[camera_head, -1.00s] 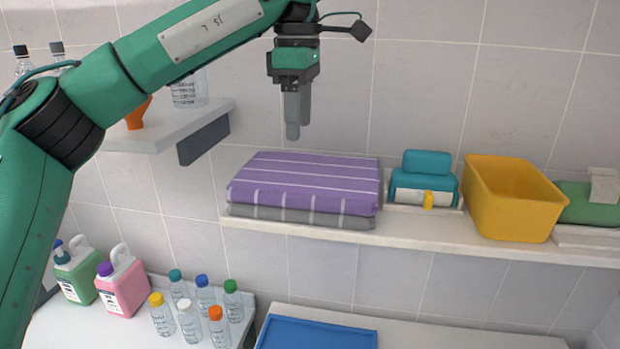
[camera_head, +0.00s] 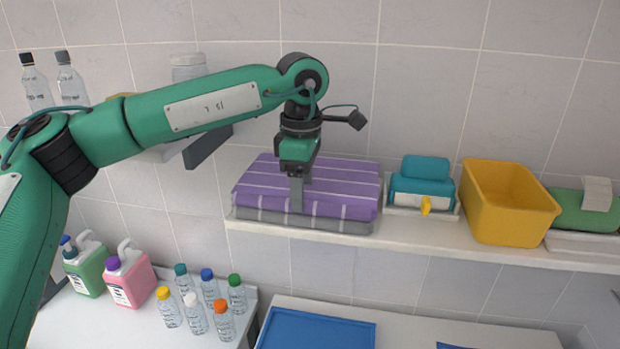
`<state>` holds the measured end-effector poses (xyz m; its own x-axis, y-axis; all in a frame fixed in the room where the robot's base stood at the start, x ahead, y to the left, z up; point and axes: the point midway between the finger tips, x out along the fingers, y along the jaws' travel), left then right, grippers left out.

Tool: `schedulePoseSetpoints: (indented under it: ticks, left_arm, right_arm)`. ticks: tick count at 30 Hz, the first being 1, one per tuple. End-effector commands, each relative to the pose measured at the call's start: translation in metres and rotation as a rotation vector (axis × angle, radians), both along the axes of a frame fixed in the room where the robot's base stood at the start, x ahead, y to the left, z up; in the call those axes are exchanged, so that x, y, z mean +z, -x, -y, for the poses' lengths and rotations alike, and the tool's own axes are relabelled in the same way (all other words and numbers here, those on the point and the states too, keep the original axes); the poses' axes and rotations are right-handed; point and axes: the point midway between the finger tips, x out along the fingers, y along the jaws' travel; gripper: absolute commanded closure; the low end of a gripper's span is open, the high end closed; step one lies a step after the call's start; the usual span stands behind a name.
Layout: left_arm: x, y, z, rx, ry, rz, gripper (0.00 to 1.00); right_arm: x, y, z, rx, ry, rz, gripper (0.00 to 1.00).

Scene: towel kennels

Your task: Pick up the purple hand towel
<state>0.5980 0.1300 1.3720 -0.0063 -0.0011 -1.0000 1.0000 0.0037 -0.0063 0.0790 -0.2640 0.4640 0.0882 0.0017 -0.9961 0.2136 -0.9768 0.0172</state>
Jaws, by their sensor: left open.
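The purple hand towel (camera_head: 345,185) has white stripes and lies folded on a grey towel (camera_head: 347,223) with pale stripes, on a white wall shelf. My left gripper (camera_head: 296,205) comes down from above and points downward at the front left part of the purple towel. Its fingers show in front of the towel's front edge. The jaws are open, with nothing seen held in them. Whether the fingertips touch the towel cannot be told. The gripper hides part of the purple towel. My right gripper does not show.
Right of the towels on the shelf (camera_head: 400,236) are a teal item (camera_head: 424,180) on a tray, a yellow bin (camera_head: 505,205) and a green roll (camera_head: 580,209). Below stand several capped bottles, a green jug (camera_head: 86,268), a pink jug (camera_head: 130,277) and a blue tray (camera_head: 318,332).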

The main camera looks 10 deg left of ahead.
Motion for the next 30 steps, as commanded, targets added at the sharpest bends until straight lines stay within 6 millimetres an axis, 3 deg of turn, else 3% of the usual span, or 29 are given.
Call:
schedulePoseSetpoints:
  ticks: [5,14,23,30]
  left_arm:
    - [-0.001,0.000,0.000,0.000,0.000,0.000,0.40]
    - [0.000,0.000,0.000,0.000,0.000,0.000,0.97]
    - [0.001,0.000,0.000,0.001,0.000,0.002,0.99]
    - [0.022,-0.001,0.000,0.001,0.001,0.005,0.99]
  right_arm:
    - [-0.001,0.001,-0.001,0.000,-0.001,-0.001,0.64]
    - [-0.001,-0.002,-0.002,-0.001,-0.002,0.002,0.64]
    - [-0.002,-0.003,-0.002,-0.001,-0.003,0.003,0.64]
    - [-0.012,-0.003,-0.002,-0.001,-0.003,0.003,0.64]
